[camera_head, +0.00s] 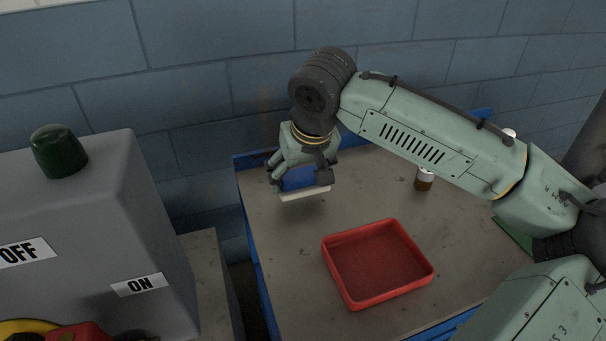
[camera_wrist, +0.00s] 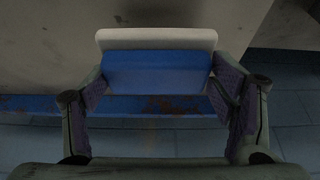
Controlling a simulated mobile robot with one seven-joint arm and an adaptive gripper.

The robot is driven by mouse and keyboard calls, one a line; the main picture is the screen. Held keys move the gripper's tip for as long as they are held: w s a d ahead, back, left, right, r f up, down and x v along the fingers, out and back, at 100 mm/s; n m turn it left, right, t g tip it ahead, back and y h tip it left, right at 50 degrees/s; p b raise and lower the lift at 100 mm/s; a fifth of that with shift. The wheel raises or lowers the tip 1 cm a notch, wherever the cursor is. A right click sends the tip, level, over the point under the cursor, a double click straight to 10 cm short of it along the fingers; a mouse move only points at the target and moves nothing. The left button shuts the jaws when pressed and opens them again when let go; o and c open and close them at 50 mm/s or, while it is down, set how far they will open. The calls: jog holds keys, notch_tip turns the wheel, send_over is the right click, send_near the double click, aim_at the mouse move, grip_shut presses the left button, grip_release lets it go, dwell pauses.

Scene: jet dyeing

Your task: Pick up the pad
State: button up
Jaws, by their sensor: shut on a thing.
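The pad (camera_head: 304,193) has a blue body and a whitish layer along one side. It is at the back left corner of the table, in my gripper (camera_head: 299,178). In the wrist view the pad (camera_wrist: 157,71) lies between the two purple-lined fingers of my gripper (camera_wrist: 158,88), which are shut on its blue part. The white layer faces away from the palm. In the head view the pad appears a little above the tabletop, but the exact gap is hard to tell. My gripper hides part of the blue body.
A red tray (camera_head: 347,284), empty, sits on the grey table (camera_head: 290,250) with blue edges. A small brown jar with a white lid (camera_head: 424,180) stands behind it. A grey box with ON and OFF labels (camera_head: 90,230) stands at the left. A blue block wall is behind.

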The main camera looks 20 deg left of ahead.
jog(key=s, duration=0.4)
jog(key=s+d+b, duration=0.1)
jog(key=s, duration=0.3)
jog(key=s+r+b, duration=0.1)
jog(key=s, duration=0.3)
jog(key=shift+s+d+r, duration=0.1)
jog(key=shift+s+d, duration=0.05)
jog(key=shift+d, duration=0.15)
jog(key=o, duration=0.6)
jog(key=c, duration=0.5)
jog(key=shift+o, duration=0.2)
